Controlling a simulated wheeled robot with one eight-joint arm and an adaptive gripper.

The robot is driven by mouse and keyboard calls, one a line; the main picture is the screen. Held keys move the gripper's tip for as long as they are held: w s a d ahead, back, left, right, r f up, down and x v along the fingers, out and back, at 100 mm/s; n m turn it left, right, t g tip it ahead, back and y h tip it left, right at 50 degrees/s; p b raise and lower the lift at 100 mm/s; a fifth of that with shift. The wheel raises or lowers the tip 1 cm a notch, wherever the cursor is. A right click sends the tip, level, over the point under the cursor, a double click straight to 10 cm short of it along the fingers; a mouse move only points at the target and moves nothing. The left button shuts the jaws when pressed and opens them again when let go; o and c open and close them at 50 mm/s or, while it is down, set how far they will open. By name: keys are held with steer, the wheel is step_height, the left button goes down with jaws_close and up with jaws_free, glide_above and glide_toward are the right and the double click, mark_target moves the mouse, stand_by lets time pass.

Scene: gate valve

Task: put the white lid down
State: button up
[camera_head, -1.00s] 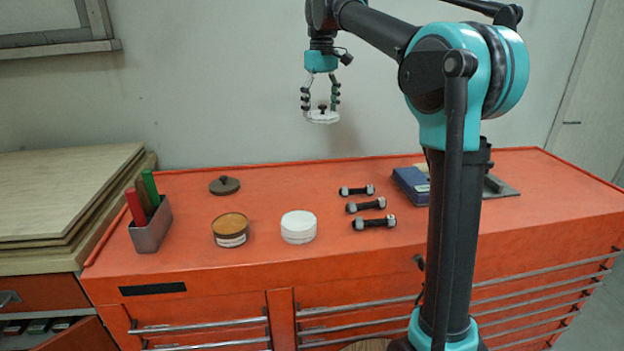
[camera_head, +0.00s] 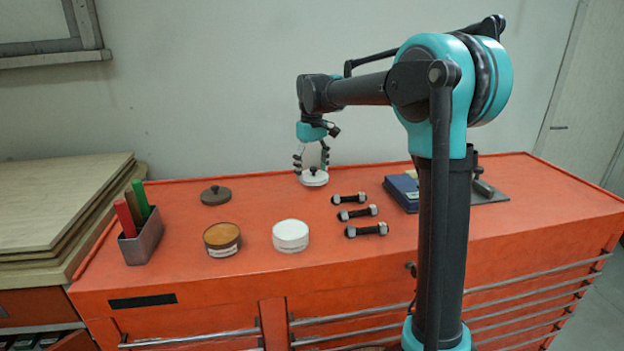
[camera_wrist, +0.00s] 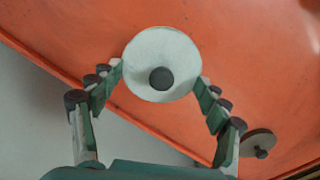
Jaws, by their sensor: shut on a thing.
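The white lid (camera_head: 313,178) is round with a dark knob in its middle. My gripper (camera_head: 312,172) is shut on it, one finger on each side of its rim, near the back of the orange bench top. I cannot tell whether the lid touches the bench. In the wrist view the lid (camera_wrist: 162,66) sits between the fingertips of my gripper (camera_wrist: 161,82), knob towards the camera. A white round container (camera_head: 291,237) stands in front of it on the bench.
The orange bench top (camera_head: 400,238) has free room around the lid. A dark lid (camera_head: 216,195) lies to the left, with a brown-topped container (camera_head: 222,240) in front. Several bolts (camera_head: 357,213) lie to the right, before a blue box (camera_head: 403,190). A pen holder (camera_head: 142,240) stands far left.

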mark_target(312, 176)
steer(key=shift+f, duration=1.6)
steer(key=o, duration=1.1)
steer(key=shift+f, duration=0.1)
steer(key=shift+c, duration=0.2)
step_height(312, 176, up, 12)
steer(key=shift+r, duration=0.1)
